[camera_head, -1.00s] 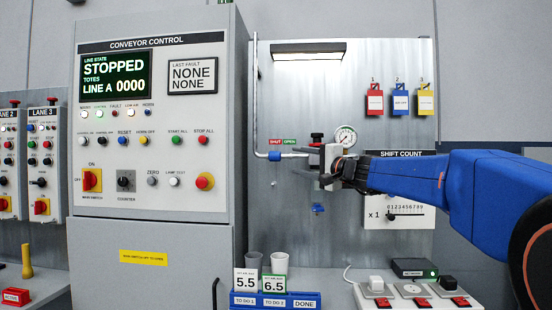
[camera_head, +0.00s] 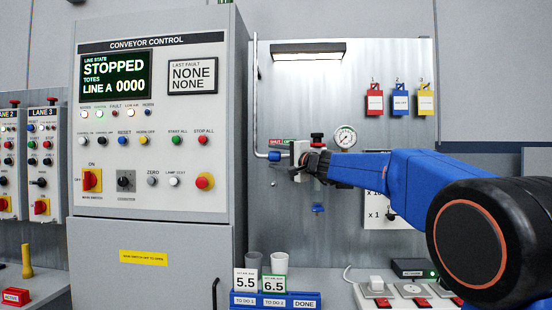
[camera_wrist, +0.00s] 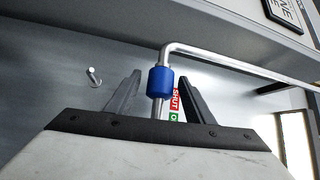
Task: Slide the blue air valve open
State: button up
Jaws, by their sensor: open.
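The blue air valve (camera_head: 274,156) is a small blue sleeve on a thin metal pipe, beside the red SHUT label (camera_head: 276,142). The green OPEN label is mostly hidden by my gripper in the head view. My gripper (camera_head: 291,153) is open, just right of the blue sleeve. In the wrist view the blue sleeve (camera_wrist: 160,80) shows between the two spread fingers of my gripper (camera_wrist: 160,78), apart from both. I cannot tell how deep it sits between them.
The conveyor control cabinet (camera_head: 150,190) stands close on the left. A pressure gauge (camera_head: 345,136) and a black-topped fitting (camera_head: 317,139) are right of the valve. A peg (camera_wrist: 93,76) sticks out of the panel. Cups and a blue rack (camera_head: 275,300) stand below.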

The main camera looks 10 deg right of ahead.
aim_at(286, 157)
jog(key=shift+c, duration=0.2)
jog(key=c, duration=1)
jog(key=shift+s+d, duration=0.25)
jog(key=shift+d, duration=0.6)
jog(key=shift+s+d, duration=0.25)
jog(key=shift+d, duration=0.55)
jog(key=o, duration=1)
jog(key=shift+d, duration=0.1)
jog(key=shift+o, duration=0.2)
jog(key=shift+s, duration=0.1)
jog(key=v, duration=1.7)
